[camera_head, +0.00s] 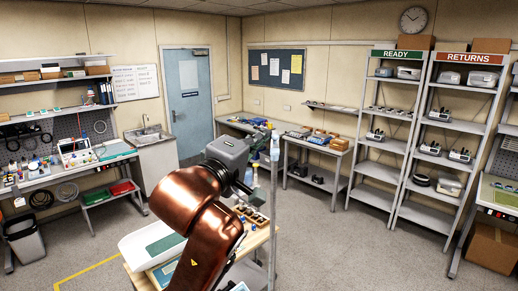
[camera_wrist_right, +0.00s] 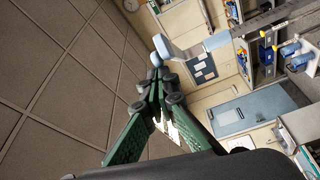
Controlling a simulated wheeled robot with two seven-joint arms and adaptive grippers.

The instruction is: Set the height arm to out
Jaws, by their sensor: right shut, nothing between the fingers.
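A slim upright pole (camera_head: 273,215) stands in the middle of the head view. A pale blue part (camera_head: 275,146), which looks like the height arm, sits near its top. In the right wrist view a pale blue paddle-like piece (camera_wrist_right: 163,46) and bar (camera_wrist_right: 216,41) show just past the fingertips. My right gripper (camera_head: 265,130) has dark green fingers and is beside the pale blue part. In the wrist view its fingertips (camera_wrist_right: 156,80) are together and empty. Whether they touch the blue piece, I cannot tell. My left gripper is not in view.
Shelves marked READY (camera_head: 378,146) and RETURNS (camera_head: 413,212) stand at the right. A workbench (camera_head: 60,175) is at the left. Open floor lies between.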

